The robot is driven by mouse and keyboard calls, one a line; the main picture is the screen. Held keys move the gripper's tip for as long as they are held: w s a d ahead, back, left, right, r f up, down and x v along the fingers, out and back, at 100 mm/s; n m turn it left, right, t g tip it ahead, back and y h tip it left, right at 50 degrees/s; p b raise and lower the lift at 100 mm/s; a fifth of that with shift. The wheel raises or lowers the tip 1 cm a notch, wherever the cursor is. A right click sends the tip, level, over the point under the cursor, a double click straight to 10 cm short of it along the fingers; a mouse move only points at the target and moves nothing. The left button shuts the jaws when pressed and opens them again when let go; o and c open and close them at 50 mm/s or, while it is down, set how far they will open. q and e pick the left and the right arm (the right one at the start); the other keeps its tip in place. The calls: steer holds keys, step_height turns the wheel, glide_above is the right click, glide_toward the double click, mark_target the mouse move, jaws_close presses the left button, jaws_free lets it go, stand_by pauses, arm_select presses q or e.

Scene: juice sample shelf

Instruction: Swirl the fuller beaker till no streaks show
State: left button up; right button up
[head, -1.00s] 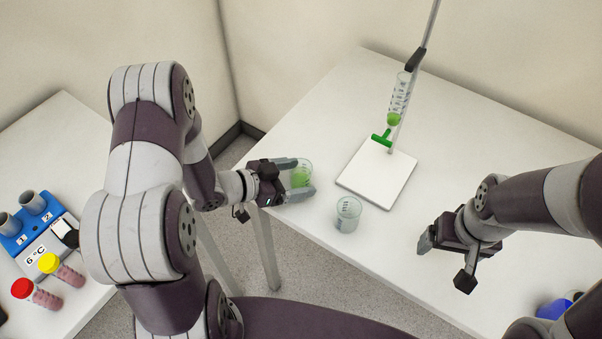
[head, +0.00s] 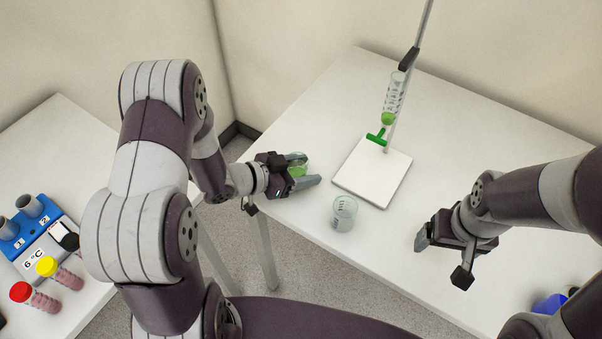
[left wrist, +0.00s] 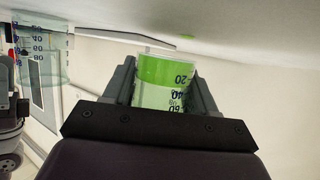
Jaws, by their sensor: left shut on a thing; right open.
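My left gripper (head: 306,172) is shut on a beaker of green liquid (head: 298,169), at the table's left edge. In the left wrist view this beaker (left wrist: 163,84) sits between the two fingers, with a darker green band at one end and paler green over the rest. A second beaker (head: 344,211), clear with little or no colour showing, stands on the table to the right of the left gripper. It also shows in the left wrist view (left wrist: 40,52). My right gripper (head: 424,238) is open and empty over the right part of the table.
A stand with a white base (head: 372,172) holds a graduated tube (head: 393,98) with green liquid and a green tap (head: 376,138). A blue object (head: 549,304) lies at lower right. A blue rack (head: 38,232) and red- and yellow-capped tubes are on the left table.

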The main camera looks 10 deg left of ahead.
mark_target(303, 159)
arm_select(q)
step_height(303, 159, up, 8)
steer(key=shift+s+r+p, duration=0.1)
steer(key=shift+p, duration=0.45)
step_height(303, 159, up, 5)
steer(key=p, duration=0.5)
steer(key=shift+r, duration=0.1)
